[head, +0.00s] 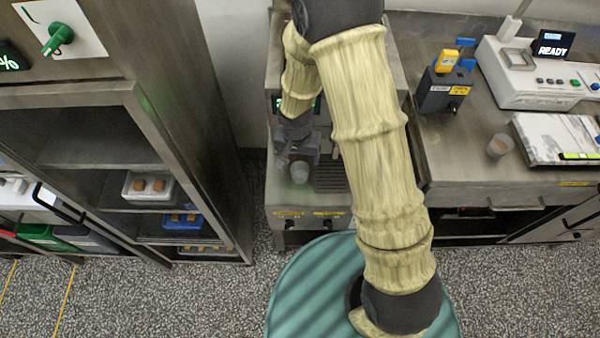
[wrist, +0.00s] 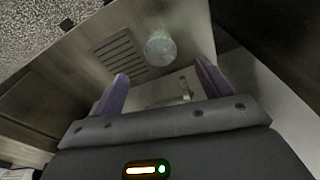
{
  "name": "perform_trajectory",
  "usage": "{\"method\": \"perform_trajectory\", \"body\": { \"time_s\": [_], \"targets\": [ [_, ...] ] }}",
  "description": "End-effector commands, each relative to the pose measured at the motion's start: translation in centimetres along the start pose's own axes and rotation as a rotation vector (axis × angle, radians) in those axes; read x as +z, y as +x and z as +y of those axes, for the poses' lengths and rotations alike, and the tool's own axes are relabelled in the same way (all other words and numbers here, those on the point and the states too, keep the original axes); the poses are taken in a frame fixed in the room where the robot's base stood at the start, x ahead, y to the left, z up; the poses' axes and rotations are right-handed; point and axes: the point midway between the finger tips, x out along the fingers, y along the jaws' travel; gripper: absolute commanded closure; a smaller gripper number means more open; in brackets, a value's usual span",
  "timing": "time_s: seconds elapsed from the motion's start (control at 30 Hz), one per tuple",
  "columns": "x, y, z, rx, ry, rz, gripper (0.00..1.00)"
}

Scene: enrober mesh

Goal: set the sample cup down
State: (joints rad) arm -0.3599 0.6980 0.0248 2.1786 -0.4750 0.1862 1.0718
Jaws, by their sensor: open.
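A small clear cup (head: 299,171) stands on the steel ledge of the machine in the middle of the head view. In the wrist view the cup (wrist: 160,48) shows as a pale round shape on bare steel, beside a slotted grate. My gripper (head: 300,150) is just behind and above it, partly hidden by its own wrist. In the wrist view my gripper (wrist: 163,78) has its two purple fingers spread wide and empty. The cup lies beyond the fingertips, between their lines, and appears apart from them.
The slotted grate (head: 331,176) is right of the cup. A second cup (head: 499,146) stands on the right counter beside a clipboard (head: 556,139). A dark block with colored handles (head: 443,90) is farther back. An open steel rack (head: 100,150) with trays is at left.

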Motion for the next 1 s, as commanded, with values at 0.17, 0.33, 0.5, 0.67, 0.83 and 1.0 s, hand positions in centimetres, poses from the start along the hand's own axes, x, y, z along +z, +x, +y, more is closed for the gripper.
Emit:
{"method": "perform_trajectory", "body": {
  "time_s": [0.17, 0.33, 0.5, 0.67, 0.83, 1.0],
  "targets": [
    [0.1, 2.7, 0.0, 0.003, -0.001, -0.003, 0.23],
    [0.0, 5.0, 0.0, 0.002, -0.001, -0.002, 0.23],
    [0.0, 6.0, 0.0, 0.000, 0.000, 0.000, 0.23],
    [0.0, 6.0, 0.0, 0.000, 0.001, 0.000, 0.23],
    [0.0, 6.1, 0.0, 0.000, 0.000, 0.000, 0.23],
    [-0.2, 7.2, 0.1, 0.001, 0.000, -0.002, 0.23]
  ]
}}
